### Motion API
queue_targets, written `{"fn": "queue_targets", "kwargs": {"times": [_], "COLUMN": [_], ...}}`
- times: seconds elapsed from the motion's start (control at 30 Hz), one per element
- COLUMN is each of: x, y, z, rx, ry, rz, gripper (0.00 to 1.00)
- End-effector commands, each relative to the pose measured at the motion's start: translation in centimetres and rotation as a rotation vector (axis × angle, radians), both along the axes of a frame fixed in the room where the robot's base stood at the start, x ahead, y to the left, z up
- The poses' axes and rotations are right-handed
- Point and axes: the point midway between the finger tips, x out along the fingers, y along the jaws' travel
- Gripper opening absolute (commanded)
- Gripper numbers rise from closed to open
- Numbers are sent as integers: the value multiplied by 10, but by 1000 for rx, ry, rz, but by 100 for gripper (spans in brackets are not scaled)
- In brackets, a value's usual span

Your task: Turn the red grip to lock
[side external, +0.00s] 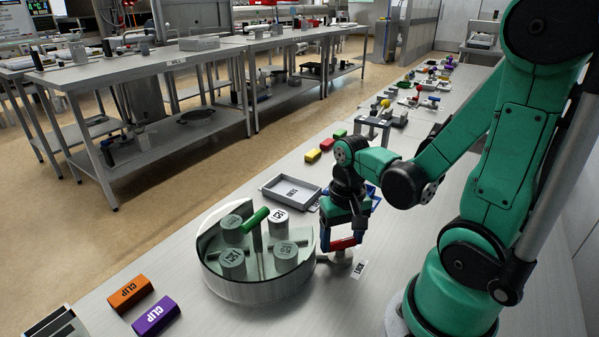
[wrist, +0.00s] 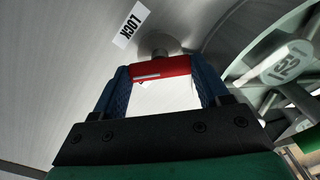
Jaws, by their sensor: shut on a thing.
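My gripper (side external: 343,232) reaches down from above and is shut on the grip. The white LOCK label (side external: 359,269) lies on the bench just right of the post. It also shows in the wrist view (wrist: 131,25), above and left of the grip and apart from it.
The hood holds several numbered grey cylinders and a green handle (side external: 255,220). A grey tray (side external: 291,191) stands behind it. An orange CLIP block (side external: 130,292) and a purple one (side external: 156,316) lie at front left. Bare bench lies around the label.

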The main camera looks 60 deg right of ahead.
Motion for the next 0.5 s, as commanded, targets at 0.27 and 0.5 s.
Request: {"fn": "queue_targets", "kwargs": {"times": [0.27,0.5], "x": [1,1], "y": [0,0], "z": [0,0], "rx": [-1,-2], "ry": [-4,-4], "rz": [-92,-110], "gripper": [16,16]}}
